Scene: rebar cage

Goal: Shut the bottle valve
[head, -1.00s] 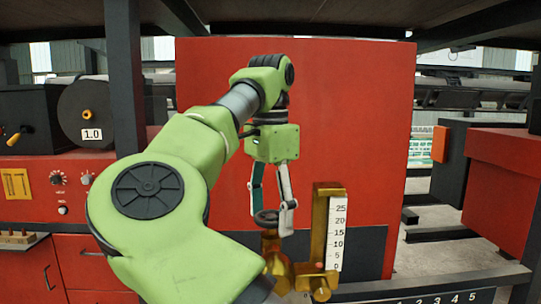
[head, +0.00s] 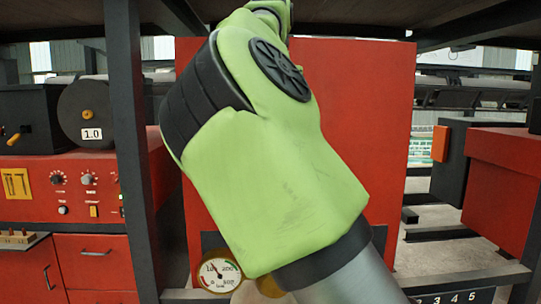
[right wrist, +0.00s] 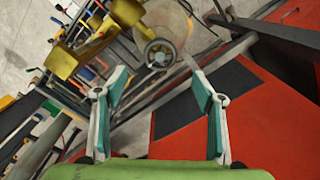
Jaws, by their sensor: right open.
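In the right wrist view, a small round valve handwheel (right wrist: 160,53) with a dark rim lies beyond my fingertips, between them in the picture. Brass fittings (right wrist: 88,58) stand beside it at upper left, and a pale rounded body shows behind the wheel. My right gripper (right wrist: 158,82) is open and empty, with its two fingers wide apart and clear of the wheel. In the head view my green arm covers the middle, hiding the wheel and gripper. A round brass-rimmed gauge (head: 220,275) shows at the arm's lower left. My left gripper is not in view.
A red panel (head: 355,90) stands behind my arm. A dark upright post (head: 130,130) is at left, beside a red control cabinet (head: 90,185) with knobs. A red box (head: 500,175) stands at right. A dark shelf spans the top.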

